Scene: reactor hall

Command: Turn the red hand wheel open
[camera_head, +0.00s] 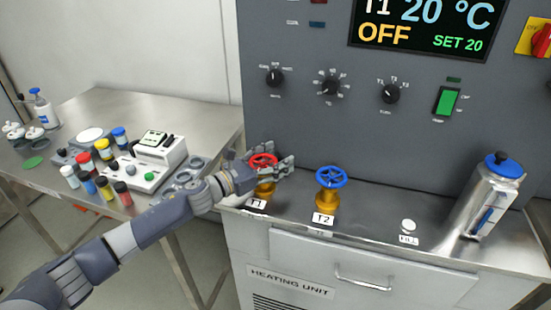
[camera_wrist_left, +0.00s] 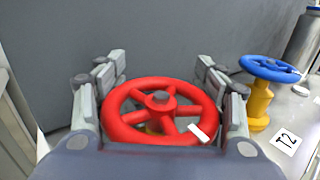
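The red hand wheel (camera_head: 263,160) sits on a yellow valve body labelled T1 at the left end of the heating unit's top. My left gripper (camera_head: 268,163) is at the red wheel, partly covering it in the head view. In the left wrist view the red wheel (camera_wrist_left: 160,112) lies between the two spread fingers of the left gripper (camera_wrist_left: 165,100). One finger stands at each side of the rim. I cannot tell whether the fingers touch the rim. A small white mark (camera_wrist_left: 199,134) shows on the wheel's near right. My right gripper is not in view.
A blue hand wheel (camera_head: 331,177) on a yellow valve, labelled T2, stands close to the right. A metal flask (camera_head: 492,195) with a blue lid is farther right. The grey control panel (camera_head: 310,130) rises behind. A side table (camera_head: 195,110) with bottles and instruments is left.

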